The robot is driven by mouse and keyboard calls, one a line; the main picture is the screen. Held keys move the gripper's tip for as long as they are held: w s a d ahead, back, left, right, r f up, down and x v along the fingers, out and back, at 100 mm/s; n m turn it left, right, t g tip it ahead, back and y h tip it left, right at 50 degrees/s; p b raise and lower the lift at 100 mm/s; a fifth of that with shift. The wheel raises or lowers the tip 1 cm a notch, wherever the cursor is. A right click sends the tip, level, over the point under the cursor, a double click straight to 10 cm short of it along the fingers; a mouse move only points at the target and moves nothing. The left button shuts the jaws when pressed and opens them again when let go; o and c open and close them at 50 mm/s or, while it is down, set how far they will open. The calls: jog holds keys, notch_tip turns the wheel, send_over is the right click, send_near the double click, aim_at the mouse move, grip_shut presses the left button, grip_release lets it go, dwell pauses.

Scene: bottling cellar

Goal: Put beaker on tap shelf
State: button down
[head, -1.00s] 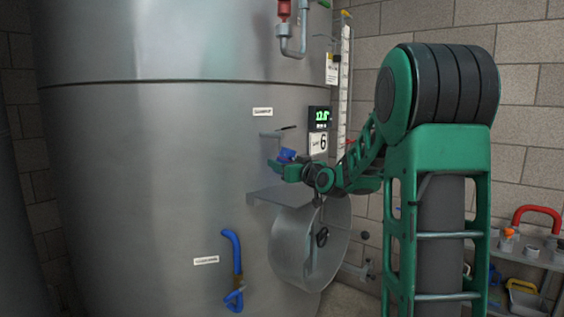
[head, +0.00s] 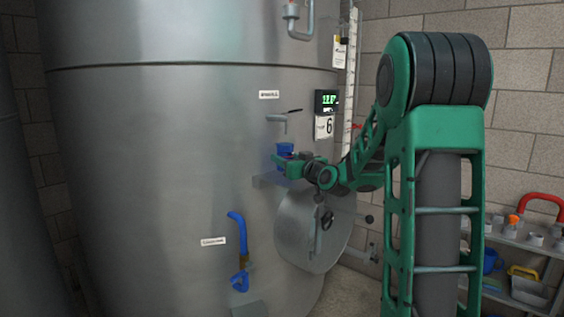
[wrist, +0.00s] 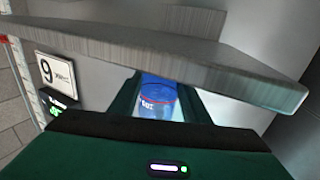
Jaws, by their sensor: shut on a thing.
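The blue beaker (head: 286,147) is in my gripper (head: 287,161), which is shut on it. The shelf (wrist: 170,48) crosses that view in front of part of the beaker. I cannot tell whether the beaker touches the shelf.
A round hatch (head: 305,232) sits below the shelf. A blue bent pipe (head: 237,228) is lower left. A rack (head: 530,245) with small items stands right.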

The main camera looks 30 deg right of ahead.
jog(key=shift+f, duration=0.95)
jog(key=c, duration=0.9)
grip_release()
jog(key=shift+s, duration=0.1)
